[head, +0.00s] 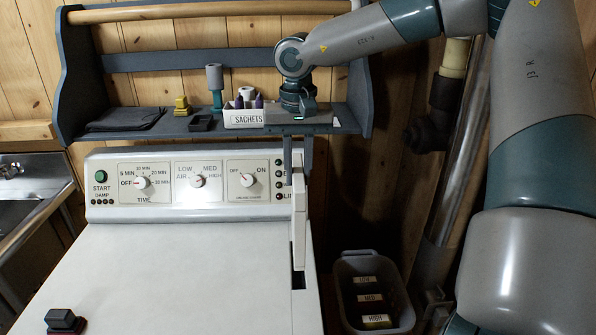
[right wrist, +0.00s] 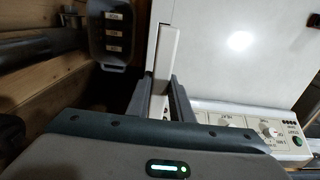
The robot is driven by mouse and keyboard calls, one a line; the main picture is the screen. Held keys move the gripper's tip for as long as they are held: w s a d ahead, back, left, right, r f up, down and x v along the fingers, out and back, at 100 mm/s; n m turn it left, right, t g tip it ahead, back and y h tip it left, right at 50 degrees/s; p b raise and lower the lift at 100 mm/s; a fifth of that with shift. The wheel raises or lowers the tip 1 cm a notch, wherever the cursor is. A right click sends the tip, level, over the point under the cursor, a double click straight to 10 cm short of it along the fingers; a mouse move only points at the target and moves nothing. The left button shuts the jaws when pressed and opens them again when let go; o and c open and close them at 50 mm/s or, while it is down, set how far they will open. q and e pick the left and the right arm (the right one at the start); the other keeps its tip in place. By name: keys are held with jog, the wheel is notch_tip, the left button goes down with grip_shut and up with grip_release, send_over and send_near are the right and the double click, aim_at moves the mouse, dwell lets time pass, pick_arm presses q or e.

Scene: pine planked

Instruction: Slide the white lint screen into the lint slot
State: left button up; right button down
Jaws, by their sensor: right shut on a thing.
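The white lint screen (head: 299,225) is a narrow upright panel at the right edge of the dryer top in the head view. My right gripper (head: 297,163) is shut on its upper end, coming down from above. In the right wrist view the screen (right wrist: 166,55) stands between the two fingers (right wrist: 162,100). The lint slot (head: 298,282) is a dark narrow opening in the dryer top, showing just below the screen's lower end. The screen is over the slot; I cannot tell whether its tip is inside. My left gripper is not in view.
The control panel (head: 155,202) rises behind the dryer top (head: 180,275). A shelf (head: 140,133) above holds a sachets box (head: 243,118) and small items, close to my right wrist. A grey bin (head: 350,270) with labelled blocks stands right of the dryer. A dark block (head: 65,320) sits front left.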

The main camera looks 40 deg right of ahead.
jog(key=shift+f+b, duration=1.85)
jog(key=shift+f, duration=0.6)
jog(key=shift+b, duration=0.3)
jog(key=shift+d+f+b, duration=0.1)
jog(key=shift+f+b, duration=0.1)
jog(key=shift+b, duration=0.1)
dwell(0.6)
jog(key=shift+r, duration=0.15)
dwell(1.5)
